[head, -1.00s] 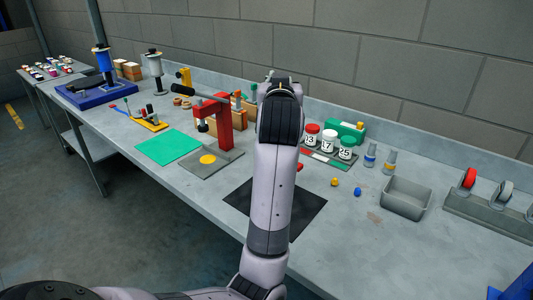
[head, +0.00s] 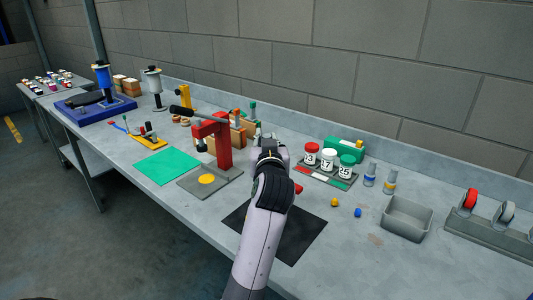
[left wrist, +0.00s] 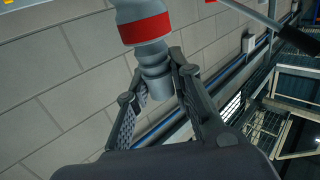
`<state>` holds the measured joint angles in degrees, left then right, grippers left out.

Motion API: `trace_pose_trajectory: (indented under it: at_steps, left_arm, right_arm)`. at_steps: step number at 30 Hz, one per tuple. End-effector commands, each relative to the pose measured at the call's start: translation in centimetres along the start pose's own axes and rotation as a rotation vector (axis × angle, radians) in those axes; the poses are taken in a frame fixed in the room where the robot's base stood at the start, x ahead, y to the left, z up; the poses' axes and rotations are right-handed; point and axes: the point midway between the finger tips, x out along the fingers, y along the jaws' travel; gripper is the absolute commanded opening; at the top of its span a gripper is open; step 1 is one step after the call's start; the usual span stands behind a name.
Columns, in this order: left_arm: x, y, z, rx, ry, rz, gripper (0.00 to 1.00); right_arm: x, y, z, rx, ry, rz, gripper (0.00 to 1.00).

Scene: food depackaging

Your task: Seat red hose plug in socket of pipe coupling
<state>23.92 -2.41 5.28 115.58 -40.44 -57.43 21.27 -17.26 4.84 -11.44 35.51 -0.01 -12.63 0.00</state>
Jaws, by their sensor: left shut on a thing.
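My left gripper (head: 267,146) is over the workbench, between the red press and the jars. In the left wrist view my left gripper (left wrist: 160,88) is shut on a grey stepped part with a red band (left wrist: 145,29), which I take for the red hose plug. The fingers clasp its narrower grey end, and its top runs out of the picture. A small red piece (head: 298,188) shows beside my arm at the black mat (head: 300,235); my arm hides the rest, so I cannot tell what it is. I cannot make out the pipe coupling. My right gripper is out of view.
A red press (head: 223,145) stands left of my gripper. Three numbered jars (head: 328,160) stand to the right on a tray, with a green box (head: 345,147) behind. A grey bin (head: 405,220), a yellow piece (head: 334,202) and a blue piece (head: 357,213) lie further right.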

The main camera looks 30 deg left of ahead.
Motion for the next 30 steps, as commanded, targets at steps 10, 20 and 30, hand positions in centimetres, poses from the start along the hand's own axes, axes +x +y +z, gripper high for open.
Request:
trace_pose_trajectory:
  at_steps: [10, 20, 30]
  left_arm:
    - [0.2, 0.0, 3.9, 0.003, 0.000, 0.000, 0.00]
    - [0.2, 0.0, 4.3, 0.000, 0.003, 0.001, 0.00]
    - [0.2, 0.0, 4.6, 0.000, 0.002, 0.001, 0.36]
  right_arm:
    - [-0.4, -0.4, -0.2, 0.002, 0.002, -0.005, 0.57]
    - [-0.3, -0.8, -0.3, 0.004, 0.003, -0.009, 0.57]
    - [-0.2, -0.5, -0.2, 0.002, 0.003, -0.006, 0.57]
